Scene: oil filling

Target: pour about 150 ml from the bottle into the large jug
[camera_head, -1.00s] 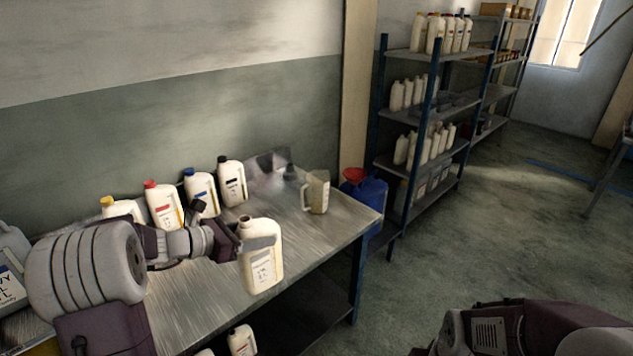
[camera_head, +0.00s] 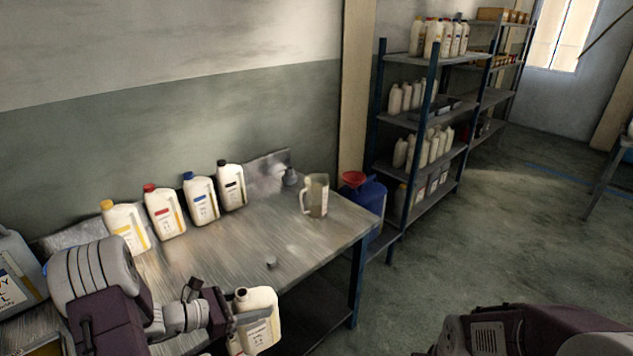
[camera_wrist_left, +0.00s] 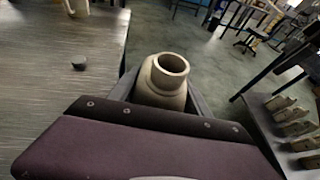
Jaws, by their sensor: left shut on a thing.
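The bottle (camera_head: 264,325), white and without a cap, is in my left gripper (camera_head: 241,319), low in the head view by the table's front edge. The gripper is shut around its neck area, and the bottle looks about upright. In the left wrist view the open mouth of the bottle (camera_wrist_left: 170,68) shows between the fingers (camera_wrist_left: 158,97). The large jug (camera_head: 317,197), clear with a handle on its left, stands at the table's right end, well apart from the bottle. My right arm shows at the lower right; its gripper is out of view.
A small dark cap (camera_head: 271,262) lies on the table (camera_head: 235,255). Several capped bottles, such as the red-capped one (camera_head: 164,212), stand along the wall. A blue drum (camera_head: 371,200) stands beyond the table's right end.

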